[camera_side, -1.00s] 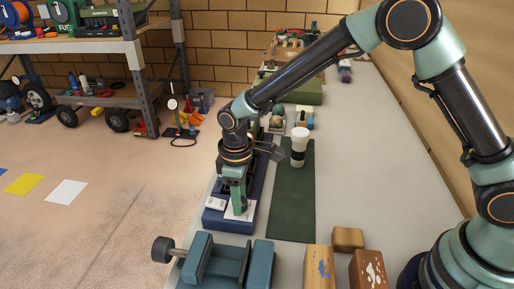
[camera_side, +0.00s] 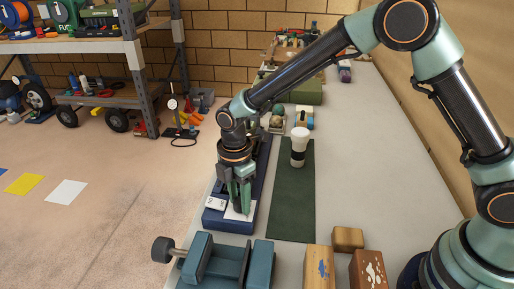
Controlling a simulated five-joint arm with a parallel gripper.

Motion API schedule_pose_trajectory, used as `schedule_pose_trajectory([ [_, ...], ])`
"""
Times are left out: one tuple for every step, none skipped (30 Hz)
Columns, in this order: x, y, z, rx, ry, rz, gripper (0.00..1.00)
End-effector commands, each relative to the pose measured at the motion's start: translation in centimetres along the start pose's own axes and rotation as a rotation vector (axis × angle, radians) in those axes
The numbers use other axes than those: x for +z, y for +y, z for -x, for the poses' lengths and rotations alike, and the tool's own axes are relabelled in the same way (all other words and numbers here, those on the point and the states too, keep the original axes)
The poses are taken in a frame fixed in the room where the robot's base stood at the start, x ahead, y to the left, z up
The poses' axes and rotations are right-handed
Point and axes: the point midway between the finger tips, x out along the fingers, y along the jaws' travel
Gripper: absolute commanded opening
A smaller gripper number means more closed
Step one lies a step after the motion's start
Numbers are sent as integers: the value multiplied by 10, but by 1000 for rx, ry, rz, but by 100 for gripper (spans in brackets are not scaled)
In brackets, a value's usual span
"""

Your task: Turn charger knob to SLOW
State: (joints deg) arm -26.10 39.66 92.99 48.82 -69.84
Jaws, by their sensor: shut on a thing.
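The knob's pointer and the label wording, including SLOW, cannot be read at this size.
A teal vise (camera_side: 228,262) and wooden blocks (camera_side: 348,239) sit in front. The bench right of the mat is clear.

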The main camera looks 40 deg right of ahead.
Motion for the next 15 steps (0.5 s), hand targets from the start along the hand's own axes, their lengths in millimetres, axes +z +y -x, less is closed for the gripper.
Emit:
schedule_pose_trajectory([
  [2, 1, 0, -1, 0, 28, 0],
  [2, 1, 0, -1, 0, 47, 0],
  [2, 1, 0, -1, 0, 71, 0],
  [2, 1, 0, -2, 0, 89, 0],
  [2, 1, 0, -2, 0, 104, 0],
  [2, 0, 0, -2, 0, 124, 0],
  [2, 0, 0, -2, 0, 137, 0],
  [2, 0, 0, -2, 0, 150, 0],
  [2, 0, 0, -2, 0, 164, 0],
  [2, 0, 0, -2, 0, 174, 0],
  [2, 0, 0, -2, 0, 182, 0],
  [2, 0, 0, -2, 0, 192, 0],
  [2, 0, 0, -2, 0, 199, 0],
  [2, 0, 0, -2, 0, 205, 0],
  [2, 0, 0, -2, 0, 210, 0],
])
